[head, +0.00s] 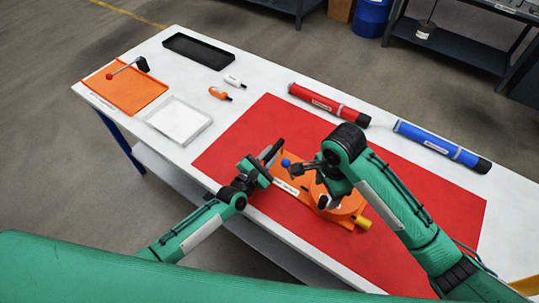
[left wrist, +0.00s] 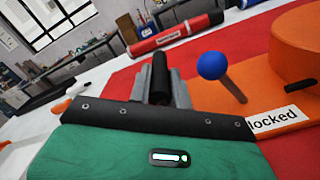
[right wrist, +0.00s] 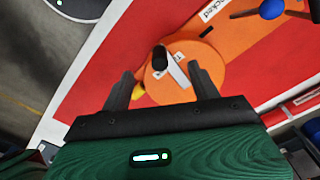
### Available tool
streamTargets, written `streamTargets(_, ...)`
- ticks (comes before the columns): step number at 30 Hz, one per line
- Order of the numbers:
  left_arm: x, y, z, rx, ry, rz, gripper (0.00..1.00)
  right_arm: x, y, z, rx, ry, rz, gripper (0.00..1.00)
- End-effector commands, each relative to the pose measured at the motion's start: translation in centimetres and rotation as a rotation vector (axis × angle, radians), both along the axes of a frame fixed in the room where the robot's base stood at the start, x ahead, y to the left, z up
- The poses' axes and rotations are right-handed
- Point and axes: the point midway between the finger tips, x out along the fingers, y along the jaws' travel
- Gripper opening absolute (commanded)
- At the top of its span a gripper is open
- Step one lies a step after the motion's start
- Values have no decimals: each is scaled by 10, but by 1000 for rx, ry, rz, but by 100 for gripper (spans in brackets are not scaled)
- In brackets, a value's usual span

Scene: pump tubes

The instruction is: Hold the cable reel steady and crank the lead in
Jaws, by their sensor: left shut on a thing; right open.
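The orange cable reel (head: 347,207) sits on a flat orange base (head: 288,186) on the red mat; it also shows in the left wrist view (left wrist: 285,50). My left gripper (left wrist: 160,90) is shut on an upright black handle (left wrist: 160,70) at the base's left end. Beside it, a blue-knobbed lever (left wrist: 213,65) stands near a label reading "locked". My right gripper (right wrist: 160,88) is open above the reel. A black crank knob (right wrist: 160,58) appears ahead, between its fingertips in picture. A yellow part (head: 365,223) is at the reel's right end. The lead cannot be made out.
A red tube (head: 328,104) and a blue tube (head: 442,147) lie along the table's far edge. The red mat (head: 240,130) is otherwise clear.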

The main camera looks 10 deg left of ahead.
Motion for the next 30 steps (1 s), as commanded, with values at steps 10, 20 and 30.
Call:
streamTargets(10, -1, 0, -4, 4, 6, -1, 45, 0, 0, -1, 0, 0, 0, 62)
streamTargets(20, -6, 3, -2, 3, 3, 0, 45, 0, 0, -1, 0, 0, 0, 62)
streamTargets(30, -63, 32, -3, 5, 5, -1, 45, 0, 0, -1, 0, 0, 0, 62)
